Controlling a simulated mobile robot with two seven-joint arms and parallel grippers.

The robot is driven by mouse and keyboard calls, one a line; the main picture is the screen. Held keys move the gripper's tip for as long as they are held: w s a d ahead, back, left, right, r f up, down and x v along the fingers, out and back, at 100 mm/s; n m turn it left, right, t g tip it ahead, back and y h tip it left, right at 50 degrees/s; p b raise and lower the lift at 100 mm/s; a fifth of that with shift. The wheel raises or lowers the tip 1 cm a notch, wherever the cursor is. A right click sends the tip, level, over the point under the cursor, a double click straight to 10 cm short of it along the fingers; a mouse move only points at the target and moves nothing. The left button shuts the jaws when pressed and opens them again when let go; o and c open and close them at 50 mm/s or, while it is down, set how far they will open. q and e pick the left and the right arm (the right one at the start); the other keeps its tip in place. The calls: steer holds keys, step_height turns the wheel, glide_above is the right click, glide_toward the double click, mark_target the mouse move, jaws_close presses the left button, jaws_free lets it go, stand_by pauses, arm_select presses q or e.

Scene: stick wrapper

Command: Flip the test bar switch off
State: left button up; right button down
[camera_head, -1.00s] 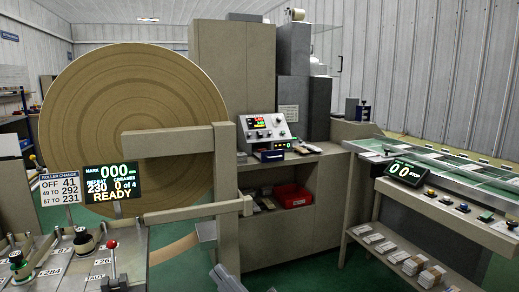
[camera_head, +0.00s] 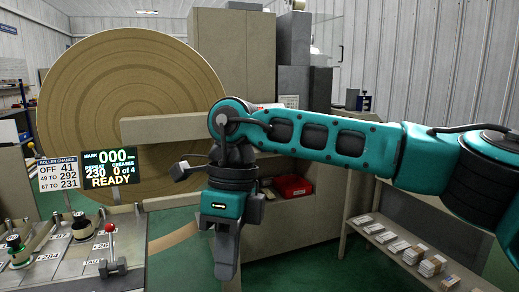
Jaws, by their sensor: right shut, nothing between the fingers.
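I cannot make out which control is the test bar switch; no label for it is readable. On the left panel (camera_head: 140,262) a red-knobbed lever (camera_head: 111,240) stands upright, with dark round knobs (camera_head: 82,228) to its left. My right gripper (camera_head: 226,270) points down in the lower middle, right of the lever and apart from it. It is shut and empty. My right arm crosses from the right and hides the grey control box on the cabinet and most of the right-hand console. My left gripper is out of view.
A display (camera_head: 110,172) reads READY, beside a roller change sign (camera_head: 58,173). A big brown roll (camera_head: 130,90) stands behind a beige frame arm (camera_head: 165,128). A red bin (camera_head: 293,187) sits in the cabinet. Stacks of cards (camera_head: 432,265) lie on the right shelf.

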steer(key=w+d+r+m+t+h, duration=0.2)
steer(key=w+d+r+h, duration=0.3)
steer(key=d+r, duration=0.4)
steer(key=shift+d+t, duration=0.25)
steer(key=shift+t, duration=0.45)
steer(key=shift+w+r, duration=0.1)
